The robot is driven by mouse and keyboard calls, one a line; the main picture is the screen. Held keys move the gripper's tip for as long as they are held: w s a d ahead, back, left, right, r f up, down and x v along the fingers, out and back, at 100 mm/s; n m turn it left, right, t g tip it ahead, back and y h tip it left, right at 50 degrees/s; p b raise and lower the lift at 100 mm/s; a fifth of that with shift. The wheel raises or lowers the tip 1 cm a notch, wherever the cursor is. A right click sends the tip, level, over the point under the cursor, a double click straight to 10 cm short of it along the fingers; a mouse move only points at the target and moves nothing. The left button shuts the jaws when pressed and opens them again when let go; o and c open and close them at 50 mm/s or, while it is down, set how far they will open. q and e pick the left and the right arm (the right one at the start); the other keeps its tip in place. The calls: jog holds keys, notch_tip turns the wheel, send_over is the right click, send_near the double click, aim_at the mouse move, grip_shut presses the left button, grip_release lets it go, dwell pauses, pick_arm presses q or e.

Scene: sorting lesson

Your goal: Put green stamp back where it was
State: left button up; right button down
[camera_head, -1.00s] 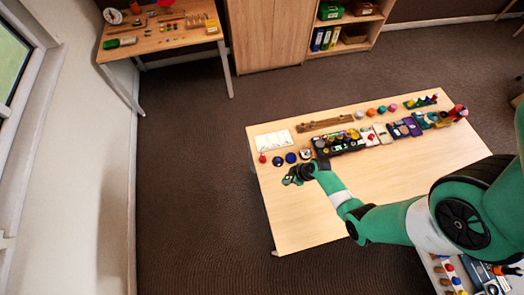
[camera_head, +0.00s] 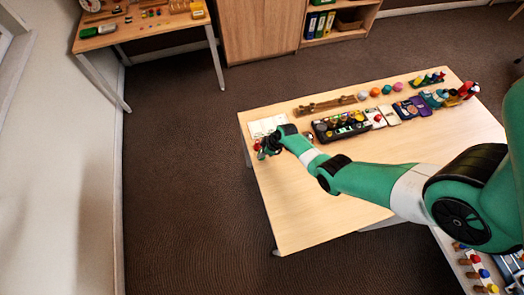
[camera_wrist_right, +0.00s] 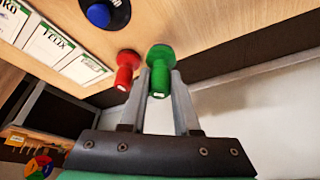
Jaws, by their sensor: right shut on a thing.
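The green stamp (camera_wrist_right: 158,56) shows in the right wrist view, between the two fingers of my right gripper (camera_wrist_right: 160,84). The gripper is shut on it. A red stamp (camera_wrist_right: 125,72) stands close beside it, just outside the left finger. In the head view my right gripper (camera_head: 267,148) is at the left end of the table, in front of the white card sheet. The wrist and fingers hide most of the green stamp there. I cannot tell whether the stamp touches the table. My left gripper is not in view.
A blue-topped piece on a dark disc (camera_wrist_right: 101,14) lies nearby. White name cards (camera_wrist_right: 45,50) lie to the left. A black tray (camera_head: 341,127) of small pieces and several other items line the back of the table (camera_head: 300,215). The table's front is clear.

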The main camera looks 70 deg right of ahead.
jog(key=shift+s+f+b, duration=0.15)
jog(key=shift+f+b, duration=0.6)
jog(key=shift+f, duration=0.8)
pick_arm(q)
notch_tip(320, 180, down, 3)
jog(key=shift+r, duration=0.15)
pick_arm(e)
jog(key=c, duration=0.6)
grip_release()
jog(key=shift+r, duration=0.1)
jog(key=shift+c, duration=0.2)
pick_arm(q)
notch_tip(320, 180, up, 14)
jog(key=p, duration=1.3)
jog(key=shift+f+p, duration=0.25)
jog(key=shift+p, duration=0.1)
pick_arm(e)
jog(key=v, duration=1.2)
jog(key=shift+r, duration=0.2)
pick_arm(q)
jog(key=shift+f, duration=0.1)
